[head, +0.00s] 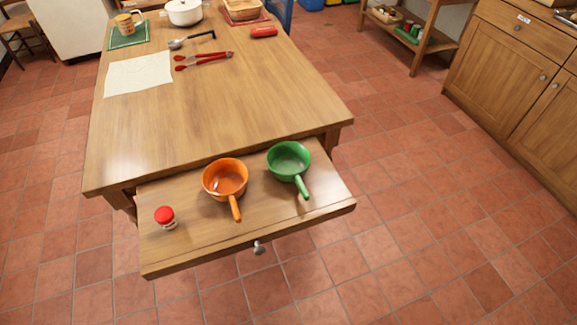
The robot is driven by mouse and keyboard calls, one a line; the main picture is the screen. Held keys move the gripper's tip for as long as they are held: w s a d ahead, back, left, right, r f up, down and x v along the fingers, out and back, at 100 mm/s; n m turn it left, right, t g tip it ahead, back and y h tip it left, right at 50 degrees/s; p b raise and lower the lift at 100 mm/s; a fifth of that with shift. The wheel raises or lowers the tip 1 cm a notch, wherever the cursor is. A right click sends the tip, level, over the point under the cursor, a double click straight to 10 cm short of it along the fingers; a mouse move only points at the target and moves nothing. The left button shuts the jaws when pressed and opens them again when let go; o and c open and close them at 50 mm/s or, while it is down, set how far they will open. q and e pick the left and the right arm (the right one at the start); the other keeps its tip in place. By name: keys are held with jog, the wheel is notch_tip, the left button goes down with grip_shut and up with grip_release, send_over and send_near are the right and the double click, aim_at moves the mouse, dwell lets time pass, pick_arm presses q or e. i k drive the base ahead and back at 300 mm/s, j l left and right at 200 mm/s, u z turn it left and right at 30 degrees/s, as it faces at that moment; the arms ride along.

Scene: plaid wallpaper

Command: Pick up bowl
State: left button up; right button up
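An orange bowl-shaped pan with a handle (226,180) sits on the pulled-out drawer board (270,221) at the near end of the table. A green pan of the same shape (289,162) sits to its right. Both handles point toward me. A wooden bowl or basket (243,9) stands at the far end of the table on a red mat, cut by the top edge of the picture. I cannot tell which of these the task calls the bowl. Neither of my grippers shows in the head view.
A small jar with a red lid (165,216) stands left on the board. The wooden table (215,105) holds a white paper (139,74), red tongs (204,60), a ladle (192,40), a white pot (184,12) and a mug (128,24). Cabinets (520,75) stand right.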

aim_at(287, 161)
jog(key=l+u, duration=0.1)
jog(key=u, duration=0.4)
jog(key=i+l+u, duration=0.2)
jog(key=l+u, duration=0.25)
jog(key=l, duration=0.5)
jog(key=l+u, duration=0.45)
jog(key=l, duration=0.5)
